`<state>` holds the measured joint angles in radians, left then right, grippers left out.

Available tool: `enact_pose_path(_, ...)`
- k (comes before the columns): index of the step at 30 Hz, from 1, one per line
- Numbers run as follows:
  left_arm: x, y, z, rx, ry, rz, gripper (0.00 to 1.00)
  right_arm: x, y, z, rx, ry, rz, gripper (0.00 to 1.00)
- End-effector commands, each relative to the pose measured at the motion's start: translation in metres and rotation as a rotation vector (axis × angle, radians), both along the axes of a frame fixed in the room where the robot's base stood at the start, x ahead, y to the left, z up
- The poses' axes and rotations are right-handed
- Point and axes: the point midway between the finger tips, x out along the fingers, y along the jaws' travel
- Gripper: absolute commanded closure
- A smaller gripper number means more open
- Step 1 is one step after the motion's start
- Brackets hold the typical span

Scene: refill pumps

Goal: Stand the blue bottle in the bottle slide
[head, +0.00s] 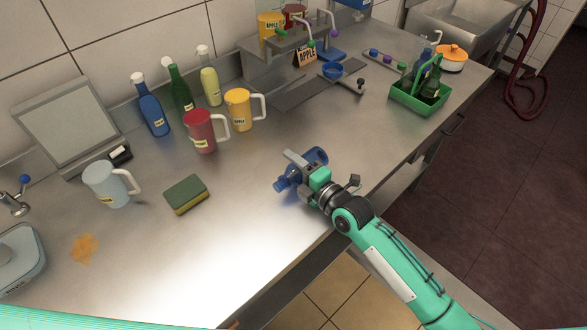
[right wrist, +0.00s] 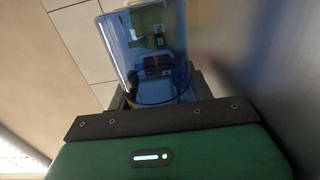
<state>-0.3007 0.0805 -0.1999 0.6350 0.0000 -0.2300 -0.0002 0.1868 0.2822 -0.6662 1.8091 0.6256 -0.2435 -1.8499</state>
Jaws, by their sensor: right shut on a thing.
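My right gripper (head: 304,172) is shut on a translucent blue bottle (head: 317,156) above the front part of the counter. The bottle is tilted well over, its narrow end toward the lower left, and the gripper hides its middle. The bottle (right wrist: 152,50) also shows between the fingers in the right wrist view. A blue round holder (head: 333,71), which looks like part of the bottle slide, is on a dark flat strip at the back, beyond the gripper and apart from the bottle. Its details are too small to tell. My left gripper is out of view.
A red jug (head: 200,131), a yellow jug (head: 239,110) and several tall bottles stand at the back left. A sponge (head: 187,194) and a pale jug (head: 108,185) are left of the gripper. A green caddy (head: 418,95) stands back right. The counter around the gripper is clear.

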Motion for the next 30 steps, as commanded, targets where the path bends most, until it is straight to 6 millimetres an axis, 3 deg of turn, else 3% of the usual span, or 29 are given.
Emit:
enact_pose_path(1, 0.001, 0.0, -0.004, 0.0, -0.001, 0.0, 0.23, -0.005, 0.0, -0.027, -0.031, 0.034, 0.006, 0.75)
enact_pose_path(10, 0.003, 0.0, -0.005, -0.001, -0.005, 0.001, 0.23, -0.006, 0.0, -0.031, -0.037, 0.036, 0.008, 0.75)
enact_pose_path(11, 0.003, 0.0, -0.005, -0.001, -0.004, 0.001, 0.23, -0.006, 0.0, -0.031, -0.037, 0.036, 0.008, 0.47)
enact_pose_path(15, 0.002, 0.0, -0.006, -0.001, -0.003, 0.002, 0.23, -0.006, -0.001, -0.031, -0.038, 0.036, 0.008, 0.23)
enact_pose_path(24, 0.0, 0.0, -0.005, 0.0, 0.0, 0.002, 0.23, -0.009, -0.004, -0.032, -0.039, 0.036, 0.007, 0.23)
enact_pose_path(30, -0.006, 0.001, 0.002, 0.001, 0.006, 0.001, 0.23, -0.027, -0.021, -0.026, -0.038, 0.03, 0.007, 0.23)
